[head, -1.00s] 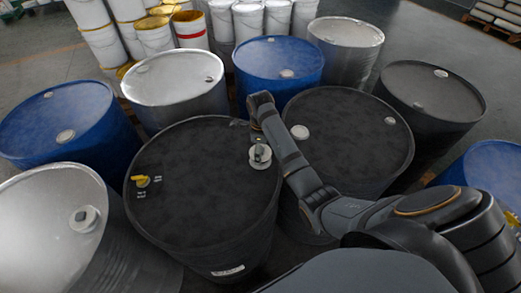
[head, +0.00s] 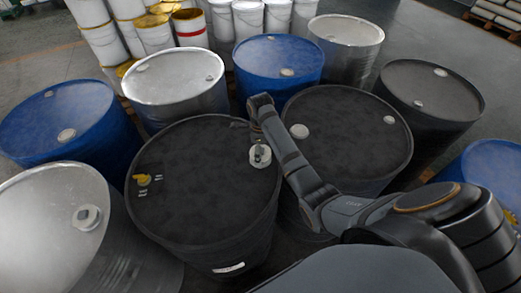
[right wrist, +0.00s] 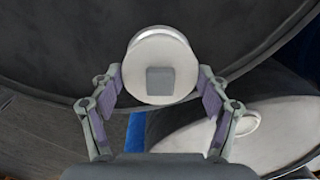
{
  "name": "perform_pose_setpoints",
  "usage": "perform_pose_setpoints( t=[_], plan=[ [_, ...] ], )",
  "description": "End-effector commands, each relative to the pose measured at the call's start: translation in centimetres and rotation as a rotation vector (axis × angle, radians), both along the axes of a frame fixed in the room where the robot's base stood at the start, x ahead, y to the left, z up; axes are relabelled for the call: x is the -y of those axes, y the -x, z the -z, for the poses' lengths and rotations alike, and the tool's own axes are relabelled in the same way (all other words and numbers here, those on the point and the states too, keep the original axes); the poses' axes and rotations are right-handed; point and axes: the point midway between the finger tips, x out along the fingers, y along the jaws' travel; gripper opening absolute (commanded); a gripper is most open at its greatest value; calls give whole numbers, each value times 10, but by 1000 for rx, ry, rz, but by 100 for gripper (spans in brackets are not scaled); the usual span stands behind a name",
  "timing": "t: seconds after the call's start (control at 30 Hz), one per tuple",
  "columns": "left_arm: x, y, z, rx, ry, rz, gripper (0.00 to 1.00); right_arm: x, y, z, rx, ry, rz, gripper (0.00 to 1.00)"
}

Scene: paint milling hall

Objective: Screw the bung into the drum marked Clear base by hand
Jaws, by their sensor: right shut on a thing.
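In the right wrist view my right gripper (right wrist: 160,78) is shut on a round white bung (right wrist: 160,48) with a grey square in its centre. One finger is on each side of it. Behind the bung are a dark drum top and its curved rim; I cannot tell whether the bung is seated. In the head view a white bung with a dark middle (head: 260,157) shows near the right rim of the front black drum (head: 205,200), close to my right arm. That drum carries a yellow tap (head: 143,180) and small unreadable markings. My left gripper is not in view.
Another black drum (head: 350,135) stands close on the right, partly behind my arm. A silver drum (head: 40,215) is at the left front. Blue drums (head: 70,115) and further silver drums (head: 175,78) crowd around. White pails (head: 155,38) stand at the back. Gaps between drums are narrow.

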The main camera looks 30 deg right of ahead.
Motion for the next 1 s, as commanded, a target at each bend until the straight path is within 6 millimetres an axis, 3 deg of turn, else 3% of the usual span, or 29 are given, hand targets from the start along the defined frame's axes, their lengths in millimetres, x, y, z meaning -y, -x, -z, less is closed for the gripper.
perform_pose_setpoints(
  t=[0.53,0.57,0.7,1.0],
  plan=[
    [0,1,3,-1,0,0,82,0,0,14,-1,-1,0,44],
    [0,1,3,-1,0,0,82,0,0,14,0,0,0,78],
    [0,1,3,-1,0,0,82,0,0,14,0,0,0,97],
    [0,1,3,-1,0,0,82,0,0,14,-1,0,0,100]
  ],
)
